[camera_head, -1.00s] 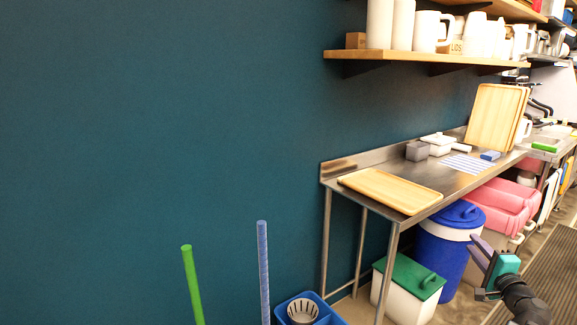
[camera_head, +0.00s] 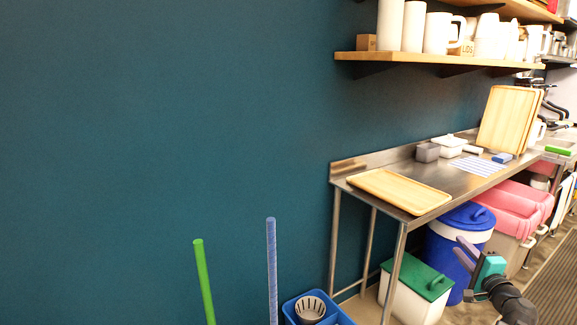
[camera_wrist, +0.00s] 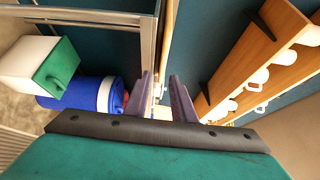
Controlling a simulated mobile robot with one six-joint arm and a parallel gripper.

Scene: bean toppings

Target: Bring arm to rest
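My gripper (camera_head: 460,247) is in the lower right of the head view, on my dark arm with a teal part behind its purple fingers. It is in front of the blue and white bin, away from the table. In the wrist view my gripper (camera_wrist: 161,75) has its two purple fingers apart with a clear gap. It is open, and nothing shows between the fingers except the distant background. Most of my arm is out of view.
A steel table (camera_head: 468,180) holds a wooden tray (camera_head: 400,191) and small containers. A blue and white bin (camera_head: 450,240) and a green-lidded bin (camera_head: 418,279) stand under it. A wooden shelf (camera_head: 440,61) with white jugs hangs above. A blue caddy (camera_head: 335,316) is at the bottom.

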